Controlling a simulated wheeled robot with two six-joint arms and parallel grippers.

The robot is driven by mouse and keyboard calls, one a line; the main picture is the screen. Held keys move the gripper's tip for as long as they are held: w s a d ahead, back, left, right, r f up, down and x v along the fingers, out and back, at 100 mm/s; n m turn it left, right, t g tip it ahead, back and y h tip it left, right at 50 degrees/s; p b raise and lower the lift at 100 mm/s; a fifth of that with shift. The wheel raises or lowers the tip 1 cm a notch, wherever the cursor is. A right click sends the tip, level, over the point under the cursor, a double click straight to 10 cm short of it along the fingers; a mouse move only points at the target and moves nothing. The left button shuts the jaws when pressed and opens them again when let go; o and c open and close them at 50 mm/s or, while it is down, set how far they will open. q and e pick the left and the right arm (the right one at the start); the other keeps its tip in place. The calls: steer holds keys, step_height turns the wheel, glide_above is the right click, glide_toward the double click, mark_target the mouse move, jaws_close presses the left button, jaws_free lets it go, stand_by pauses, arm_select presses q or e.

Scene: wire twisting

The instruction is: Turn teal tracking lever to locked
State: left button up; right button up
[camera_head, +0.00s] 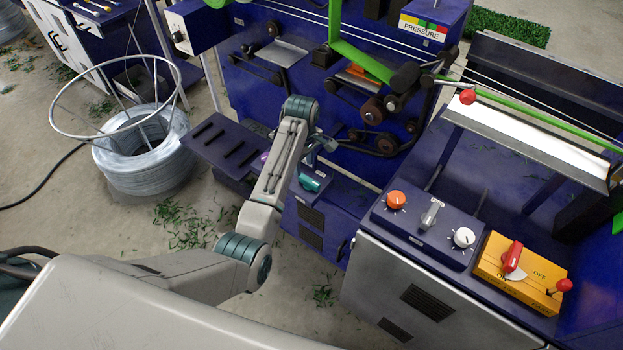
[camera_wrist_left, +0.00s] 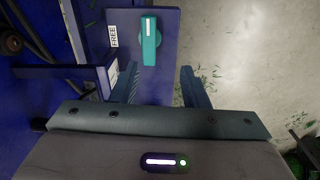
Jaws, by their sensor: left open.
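The teal tracking lever (camera_wrist_left: 149,45) sits on a blue panel at the top middle of the left wrist view, its white mark towards the top. A label reading FREE (camera_wrist_left: 114,37) is to its left. In the head view the teal lever (camera_head: 312,183) shows just below my left gripper (camera_head: 322,150). In the left wrist view the fingers of my left gripper (camera_wrist_left: 160,82) are apart with nothing between them, and the lever lies beyond their tips. The gripper is not touching the lever. My right gripper is in neither view.
A wire coil (camera_head: 140,155) stands on the floor at left. Rollers (camera_head: 372,110) and wires are on the machine behind my left arm. At right are an orange knob (camera_head: 396,200), a white knob (camera_head: 463,238) and a yellow box (camera_head: 520,272) with a red switch.

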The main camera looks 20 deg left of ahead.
mark_target(309, 180)
arm_select(q)
steer(key=shift+n, duration=0.4)
steer(key=f, duration=0.3)
steer(key=w+f, duration=0.1)
steer(key=f, duration=0.1)
steer(key=d+f, duration=0.1)
steer(key=f, duration=0.2)
steer(key=shift+w+d+f, duration=0.1)
steer(key=shift+w+f, duration=0.2)
steer(key=shift+p, duration=0.3)
jaws_close()
